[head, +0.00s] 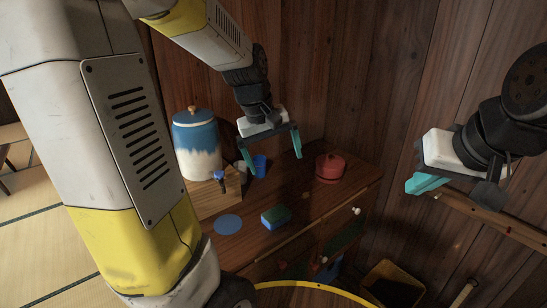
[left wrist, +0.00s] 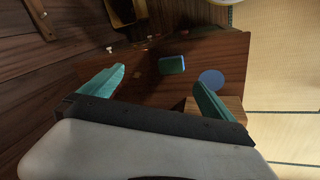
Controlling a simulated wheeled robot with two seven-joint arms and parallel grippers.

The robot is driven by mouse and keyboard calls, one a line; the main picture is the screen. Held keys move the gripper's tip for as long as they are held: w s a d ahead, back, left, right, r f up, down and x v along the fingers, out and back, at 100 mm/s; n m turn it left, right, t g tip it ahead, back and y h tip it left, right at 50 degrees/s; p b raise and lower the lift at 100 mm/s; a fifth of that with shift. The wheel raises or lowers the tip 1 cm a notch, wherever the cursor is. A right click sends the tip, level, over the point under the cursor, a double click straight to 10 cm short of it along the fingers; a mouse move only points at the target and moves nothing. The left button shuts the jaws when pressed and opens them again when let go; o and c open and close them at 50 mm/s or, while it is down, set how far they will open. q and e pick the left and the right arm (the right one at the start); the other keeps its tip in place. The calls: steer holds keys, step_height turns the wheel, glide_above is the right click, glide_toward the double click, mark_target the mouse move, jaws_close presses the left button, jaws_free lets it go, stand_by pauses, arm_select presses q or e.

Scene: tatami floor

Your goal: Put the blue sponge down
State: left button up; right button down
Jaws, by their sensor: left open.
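The blue sponge (head: 275,217), with a green layer, lies on the wooden cabinet top (head: 318,196), to the right of a flat blue disc (head: 228,224) and apart from it. In the left wrist view the sponge (left wrist: 172,64) lies beyond my fingertips, near the blue disc (left wrist: 211,77). My left gripper (head: 274,158) is open with nothing between its teal fingers, and it hangs above the cabinet, clear of the sponge. The left wrist view also shows the left gripper's spread fingers (left wrist: 160,80). My right gripper (head: 455,190) is at the right; its finger gap is not clear.
A blue and white lidded jar (head: 197,146) with a tap stands on a wooden box (head: 215,202) at the back left. A blue cup (head: 260,166) is beside it. A red lidded pot (head: 330,167) stands at the right. The cabinet top between pot and sponge is bare.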

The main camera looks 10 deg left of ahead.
arm_select(q)
steer(key=s+r+m+t, duration=0.1)
steer(key=s+r+m, duration=0.2)
steer(key=s, duration=0.4)
steer(key=s+r+m+t, duration=0.2)
steer(key=s+r, duration=0.2)
steer(key=s, duration=0.3)
steer(key=shift+s+d+m, duration=0.2)
steer(key=shift+d+m, duration=0.1)
steer(key=shift+m, duration=0.1)
